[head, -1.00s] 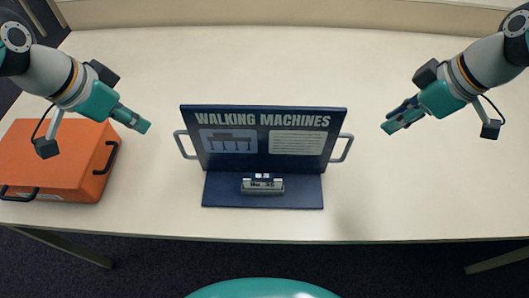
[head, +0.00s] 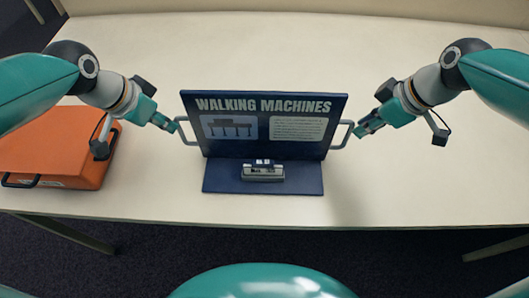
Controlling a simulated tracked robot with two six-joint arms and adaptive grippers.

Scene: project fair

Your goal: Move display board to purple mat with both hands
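The display board (head: 264,148) is dark blue, titled "WALKING MACHINES", and stands upright on its flat base in the middle of the table. It has a grey loop handle on each side. A small grey model with a label (head: 263,173) sits on the base. My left gripper (head: 171,126) is at the left handle (head: 182,130). My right gripper (head: 361,131) is at the right handle (head: 346,134). The fingertips are too small to show whether they are closed around the handles. No purple mat is in view.
An orange case (head: 60,150) with black handles lies on the table (head: 420,185) at the left. The table is clear behind the board and to its right. The table's front edge runs close in front of the board's base.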

